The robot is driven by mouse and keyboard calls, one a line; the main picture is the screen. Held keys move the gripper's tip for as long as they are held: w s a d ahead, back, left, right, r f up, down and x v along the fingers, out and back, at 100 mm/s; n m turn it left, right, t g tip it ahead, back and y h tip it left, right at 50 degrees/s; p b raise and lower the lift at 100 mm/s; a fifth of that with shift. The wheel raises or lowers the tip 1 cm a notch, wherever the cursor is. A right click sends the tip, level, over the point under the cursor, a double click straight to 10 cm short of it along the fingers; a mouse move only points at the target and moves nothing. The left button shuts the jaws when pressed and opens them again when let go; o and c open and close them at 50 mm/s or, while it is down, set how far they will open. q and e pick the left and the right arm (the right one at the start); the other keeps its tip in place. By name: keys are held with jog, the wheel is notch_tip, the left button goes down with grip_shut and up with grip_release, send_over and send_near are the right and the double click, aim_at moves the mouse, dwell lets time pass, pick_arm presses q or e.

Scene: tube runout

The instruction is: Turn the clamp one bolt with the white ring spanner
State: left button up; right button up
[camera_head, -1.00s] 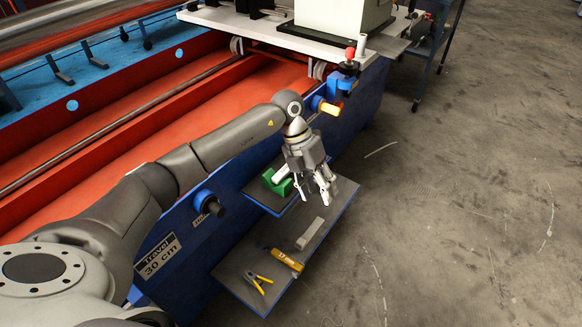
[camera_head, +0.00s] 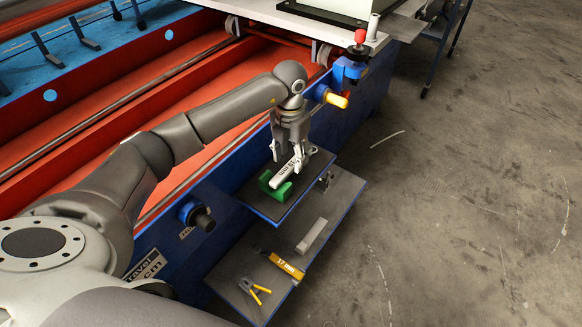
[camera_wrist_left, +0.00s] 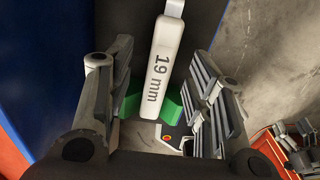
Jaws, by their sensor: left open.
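The white ring spanner (camera_head: 286,173), marked 19 mm, lies in a green holder (camera_head: 270,188) on the small upper shelf. In the left wrist view the white spanner (camera_wrist_left: 158,73) runs between the fingers of my open left gripper (camera_wrist_left: 160,100), with the green holder (camera_wrist_left: 172,106) below it. In the head view my left gripper (camera_head: 287,160) points down over the spanner's handle, with its fingers on either side of it. I cannot tell whether they touch it. The spanner's far end is cut off in the wrist view. My right gripper is not in view. I cannot make out clamp one's bolt.
The lower shelf holds a yellow 17 mm tool (camera_head: 287,265), yellow-handled pliers (camera_head: 254,290) and a grey bar (camera_head: 312,236). A blue bracket with a red knob (camera_head: 360,36) and an orange handle (camera_head: 335,98) stand close beyond my arm. The floor at right is clear.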

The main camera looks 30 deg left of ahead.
aim_at(292, 163)
pick_arm(q)
notch_tip(292, 163, down, 5)
jog(key=shift+d+r+b, duration=0.1)
jog(key=shift+r+b, duration=0.1)
jog(key=shift+b, duration=0.2)
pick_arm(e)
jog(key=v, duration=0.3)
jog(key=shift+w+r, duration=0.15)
pick_arm(q)
grip_shut()
